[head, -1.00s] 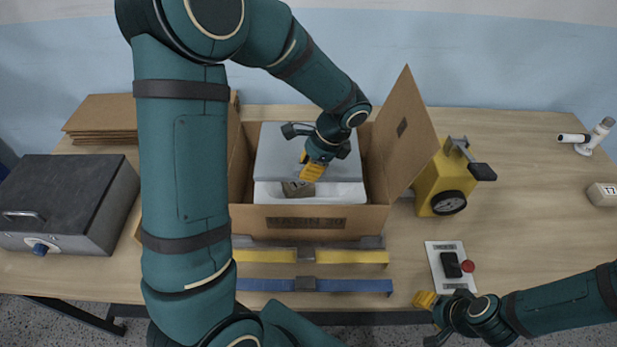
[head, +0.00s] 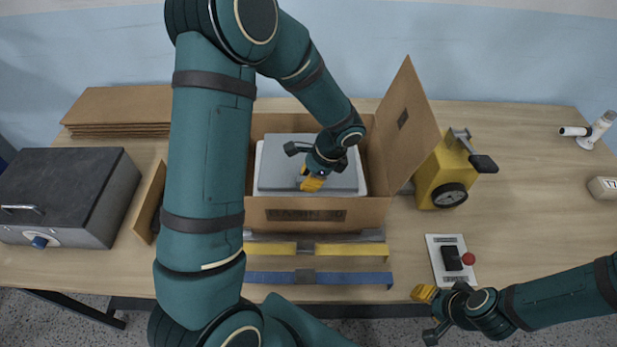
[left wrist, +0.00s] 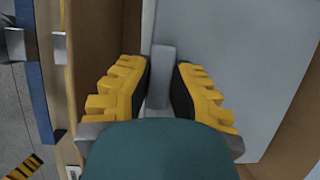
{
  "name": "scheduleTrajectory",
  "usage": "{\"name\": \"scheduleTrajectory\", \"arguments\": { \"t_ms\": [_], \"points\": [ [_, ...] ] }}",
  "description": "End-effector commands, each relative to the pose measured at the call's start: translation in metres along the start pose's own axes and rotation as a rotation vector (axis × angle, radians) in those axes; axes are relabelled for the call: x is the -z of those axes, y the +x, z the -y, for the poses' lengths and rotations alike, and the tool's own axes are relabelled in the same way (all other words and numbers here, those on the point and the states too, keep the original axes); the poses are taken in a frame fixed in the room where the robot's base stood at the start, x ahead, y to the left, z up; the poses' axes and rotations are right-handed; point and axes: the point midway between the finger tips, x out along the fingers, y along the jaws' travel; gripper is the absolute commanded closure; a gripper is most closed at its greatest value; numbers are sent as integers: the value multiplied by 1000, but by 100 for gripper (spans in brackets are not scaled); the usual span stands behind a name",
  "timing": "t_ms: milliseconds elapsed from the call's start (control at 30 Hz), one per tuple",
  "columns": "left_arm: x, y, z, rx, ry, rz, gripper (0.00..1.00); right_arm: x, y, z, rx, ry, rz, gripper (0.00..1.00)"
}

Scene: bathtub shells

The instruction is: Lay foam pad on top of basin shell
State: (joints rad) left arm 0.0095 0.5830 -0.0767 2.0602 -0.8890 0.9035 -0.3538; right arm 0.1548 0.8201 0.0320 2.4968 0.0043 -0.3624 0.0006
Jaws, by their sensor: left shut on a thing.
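The foam pad (head: 285,168) is a flat grey sheet with a small tab. It lies over the white basin shell (head: 362,181) inside the open cardboard box; only a thin white rim shows around it. Whether it rests fully on the shell cannot be told. My left gripper (head: 312,183) is at the pad's near edge, shut on its grey tab. The left wrist view shows the tab (left wrist: 162,75) between the yellow fingers, with the pad (left wrist: 215,60) beside it. My right gripper (head: 424,294) is at the table's front edge; its finger gap is unclear.
The box (head: 385,205) has a raised right flap (head: 408,120). A yellow device (head: 440,180) and a switch panel (head: 450,262) stand to its right. Yellow and blue bars (head: 345,278) lie in front. A grey case (head: 70,195) is at left.

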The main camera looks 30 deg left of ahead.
Motion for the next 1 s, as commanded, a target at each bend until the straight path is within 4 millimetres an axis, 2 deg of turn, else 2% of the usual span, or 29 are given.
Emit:
{"name": "scheduleTrajectory", "arguments": {
  "t_ms": [400, 433, 467, 833, 1000],
  "points": [
    [4, 8, 0, 0, 0, 0, 100, -1, 9, -3, -2, 0, 0, 53],
    [4, 8, 0, 0, 0, 0, 68, -1, 9, -3, -2, 0, 0, 53],
    [4, 8, 0, 0, 0, 0, 59, -1, 8, -3, -2, 0, 0, 53],
    [2, 6, 0, 0, 0, 0, 59, -1, 6, -2, -2, 0, 0, 53],
    [-2, -9, 0, 2, 0, -2, 59, 1, -7, 2, 0, 1, 0, 53]
  ]
}}
